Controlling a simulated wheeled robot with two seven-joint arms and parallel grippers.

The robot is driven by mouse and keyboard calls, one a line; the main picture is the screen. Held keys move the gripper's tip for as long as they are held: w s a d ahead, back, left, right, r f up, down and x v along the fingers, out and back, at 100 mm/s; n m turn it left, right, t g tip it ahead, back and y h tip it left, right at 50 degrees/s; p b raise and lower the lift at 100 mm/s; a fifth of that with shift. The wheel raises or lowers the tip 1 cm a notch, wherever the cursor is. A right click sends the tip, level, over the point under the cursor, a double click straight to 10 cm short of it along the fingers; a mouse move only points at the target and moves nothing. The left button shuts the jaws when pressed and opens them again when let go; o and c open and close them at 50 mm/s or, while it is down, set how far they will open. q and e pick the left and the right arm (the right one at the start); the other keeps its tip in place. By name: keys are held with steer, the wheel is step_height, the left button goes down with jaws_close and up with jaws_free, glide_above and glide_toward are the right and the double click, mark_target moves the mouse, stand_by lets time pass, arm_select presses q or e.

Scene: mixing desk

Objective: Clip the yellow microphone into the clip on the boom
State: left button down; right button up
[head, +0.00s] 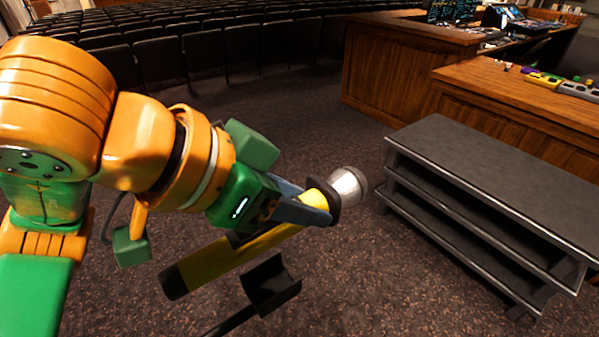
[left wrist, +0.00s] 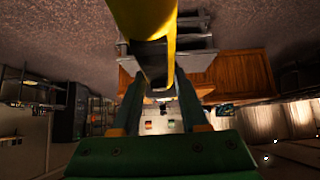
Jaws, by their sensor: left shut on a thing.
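The yellow microphone (head: 235,256) has a silver mesh head (head: 347,186) pointing up and right and a black tail end at lower left. My left gripper (head: 318,203) is shut on it just below the head and holds it tilted in the air. In the left wrist view the yellow body (left wrist: 145,18) crosses the top between the fingers (left wrist: 160,85). The black open clip (head: 270,287) on the thin boom (head: 232,319) is at bottom centre, just below the microphone's body in the picture. I cannot tell the gap between them. My right gripper is not in view.
A dark tiered shelf unit (head: 470,170) stands at right. Behind it are wooden desks (head: 405,65) with coloured gear (head: 545,80) on top. Rows of black seats (head: 165,60) fill the back. The carpet (head: 330,120) between is clear.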

arm_select(q)
steer(key=shift+s+f+b, duration=0.8)
steer(key=shift+s, duration=0.2)
steer(key=f+b, duration=0.2)
steer(key=f, duration=0.1)
steer(key=f+b, duration=0.1)
steer(key=b, duration=0.1)
steer(key=shift+w+f, duration=0.3)
steer(key=shift+w, duration=0.1)
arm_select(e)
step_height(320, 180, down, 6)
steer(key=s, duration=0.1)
arm_select(q)
steer(key=shift+r, duration=0.15)
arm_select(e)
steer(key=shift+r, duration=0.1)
arm_select(q)
steer(key=shift+f+b, duration=0.85)
steer(key=shift+f, duration=0.1)
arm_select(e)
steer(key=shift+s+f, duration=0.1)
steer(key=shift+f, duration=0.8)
